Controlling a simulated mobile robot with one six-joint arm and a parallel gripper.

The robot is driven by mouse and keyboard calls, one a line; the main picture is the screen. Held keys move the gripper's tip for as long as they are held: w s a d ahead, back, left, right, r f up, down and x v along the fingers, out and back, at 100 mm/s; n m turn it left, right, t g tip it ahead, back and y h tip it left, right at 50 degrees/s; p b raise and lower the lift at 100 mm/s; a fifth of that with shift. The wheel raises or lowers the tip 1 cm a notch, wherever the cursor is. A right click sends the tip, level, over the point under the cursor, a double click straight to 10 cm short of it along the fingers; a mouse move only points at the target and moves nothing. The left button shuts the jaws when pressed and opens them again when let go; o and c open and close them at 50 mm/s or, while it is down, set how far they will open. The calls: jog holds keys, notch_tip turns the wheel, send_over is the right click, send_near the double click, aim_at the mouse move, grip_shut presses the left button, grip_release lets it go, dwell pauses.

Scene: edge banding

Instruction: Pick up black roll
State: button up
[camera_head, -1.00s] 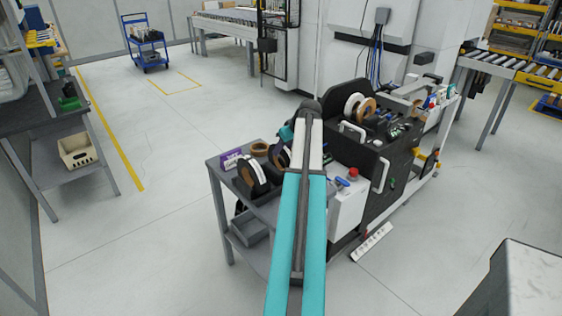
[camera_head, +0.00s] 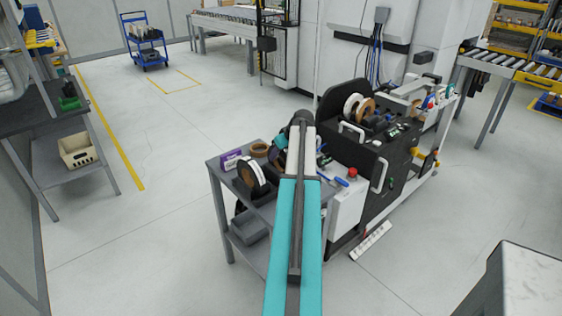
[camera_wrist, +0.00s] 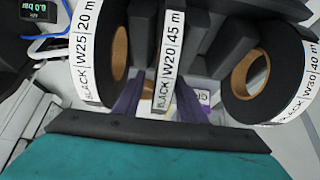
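Three black rolls with white labels stand side by side in the wrist view: W25 20 m (camera_wrist: 88,45) at left, W20 45 m (camera_wrist: 167,50) in the middle and W30 40 m (camera_wrist: 290,100) at right. In the head view, one black-and-white roll (camera_head: 251,178) stands on the grey cart; my arm covers the others. My gripper (camera_wrist: 163,62) is at the middle roll, with dark and purple parts on both sides of it. Whether they touch it cannot be told. In the head view its fingers are hidden behind my arm.
A purple box (camera_head: 231,159) and a brown ring (camera_head: 259,150) lie at the back of the grey cart (camera_head: 222,182). The black edge-banding machine (camera_head: 352,158) with a red button (camera_head: 352,172) stands right of my arm.

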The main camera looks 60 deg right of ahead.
jog(key=shift+w+d+f, duration=0.1)
jog(key=shift+w+f, duration=0.2)
jog(key=shift+f, duration=0.15)
jog(key=shift+c, duration=0.5)
grip_shut()
